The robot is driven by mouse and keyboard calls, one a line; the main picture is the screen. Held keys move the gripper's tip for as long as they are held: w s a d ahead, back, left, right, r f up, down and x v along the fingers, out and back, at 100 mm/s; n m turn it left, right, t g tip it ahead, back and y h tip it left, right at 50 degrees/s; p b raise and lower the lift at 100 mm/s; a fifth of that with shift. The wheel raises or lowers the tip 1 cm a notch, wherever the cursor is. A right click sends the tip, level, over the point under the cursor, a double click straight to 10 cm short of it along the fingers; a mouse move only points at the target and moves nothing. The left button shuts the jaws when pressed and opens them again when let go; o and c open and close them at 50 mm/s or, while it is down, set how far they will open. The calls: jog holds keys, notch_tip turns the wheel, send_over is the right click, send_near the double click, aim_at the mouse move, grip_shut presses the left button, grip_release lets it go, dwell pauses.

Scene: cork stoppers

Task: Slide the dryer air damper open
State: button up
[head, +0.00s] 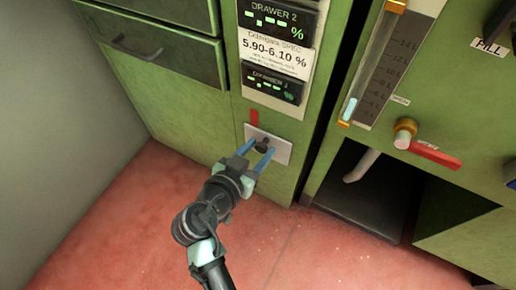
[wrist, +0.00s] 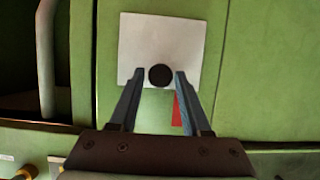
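The air damper shows as a pale plate (head: 282,149) low on the green cabinet front, with a dark round knob (wrist: 160,75) on it. In the wrist view the plate (wrist: 185,35) fills the upper middle, and the knob is near its lower edge. My gripper (head: 259,148) is in front of the plate with its two blue-grey fingers apart. In the wrist view the fingertips (wrist: 160,72) lie on either side of the knob, with a gap on each side. I cannot tell whether the tips reach past the knob in depth. Part of the plate is hidden by the fingers.
A red strip (head: 254,118) is just above the plate. Displays (head: 272,85) are higher on the same panel. Drawers (head: 165,60) are to the left. To the right are a dark opening (head: 365,190), a brass knob (head: 404,130) and a red handle (head: 435,154). The reddish floor (head: 130,225) is clear.

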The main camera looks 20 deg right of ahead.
grip_shut()
dwell(1.1)
